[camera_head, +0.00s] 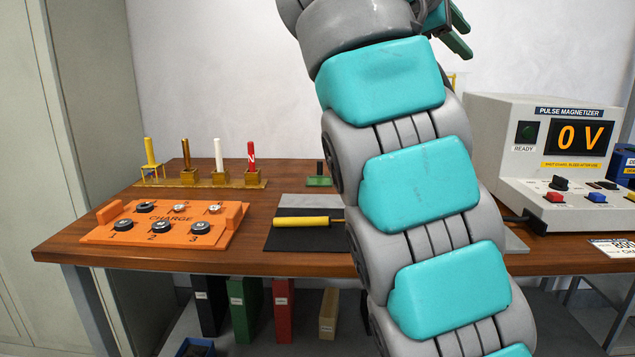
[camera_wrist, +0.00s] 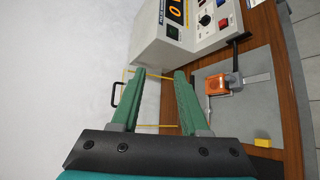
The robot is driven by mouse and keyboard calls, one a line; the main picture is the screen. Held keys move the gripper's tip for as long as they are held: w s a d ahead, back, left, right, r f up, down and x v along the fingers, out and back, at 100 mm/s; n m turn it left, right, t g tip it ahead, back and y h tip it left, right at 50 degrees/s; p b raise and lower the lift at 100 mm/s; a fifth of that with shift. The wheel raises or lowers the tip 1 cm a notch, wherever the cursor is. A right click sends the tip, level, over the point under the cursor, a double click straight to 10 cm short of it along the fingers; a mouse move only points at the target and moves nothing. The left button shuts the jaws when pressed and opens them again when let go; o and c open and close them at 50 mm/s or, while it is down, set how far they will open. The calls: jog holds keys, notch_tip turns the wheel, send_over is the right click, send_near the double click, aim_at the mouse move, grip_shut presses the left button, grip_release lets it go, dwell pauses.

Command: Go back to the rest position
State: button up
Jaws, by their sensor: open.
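My gripper (camera_head: 460,35) is raised high at the top of the head view, partly cut off by the frame edge, with its green fingers above the table. In the wrist view its two green fingers (camera_wrist: 167,72) stand apart with nothing between them. My teal and grey arm rises through the middle of the head view and hides part of the table. The pulse magnetizer (camera_head: 545,150) stands on the right of the table and reads 0 V; it also shows in the wrist view (camera_wrist: 160,40), turned sideways.
An orange charge tray (camera_head: 165,238) with several black and white knobs sits at the left of the wooden table (camera_head: 90,245). Behind it, coloured rods stand in a brass rack (camera_head: 235,184). A yellow-handled tool (camera_head: 302,221) lies on a dark mat. An orange block (camera_wrist: 222,83) sits beside the magnetizer.

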jog(key=s+d+f+m+g+y, duration=0.1)
jog(key=s+f+m+g+y, duration=0.15)
jog(key=f, duration=0.75)
jog(key=s+d+f+m+g+y, duration=0.1)
jog(key=s+f, duration=0.3)
jog(key=f, duration=0.5)
jog(key=s+d+f+m+g+y, duration=0.15)
jog(key=s+f, duration=0.25)
jog(key=f, duration=0.6)
jog(key=s+a+f+m+g+y, duration=0.2)
jog(key=s+a+f, duration=0.1)
jog(key=s+f, duration=0.5)
jog(key=s+a+f+m+g+y, duration=0.1)
jog(key=s+a+f, duration=0.3)
jog(key=s+f, duration=0.5)
jog(key=s+a+f+m+g+y, duration=0.2)
jog(key=s+a+f+m, duration=0.1)
jog(key=s+f, duration=0.5)
jog(key=shift+s+a+f+m+g+y, duration=0.3)
jog(key=shift+s+a+f+m+y, duration=0.1)
jog(key=shift+s+a, duration=0.25)
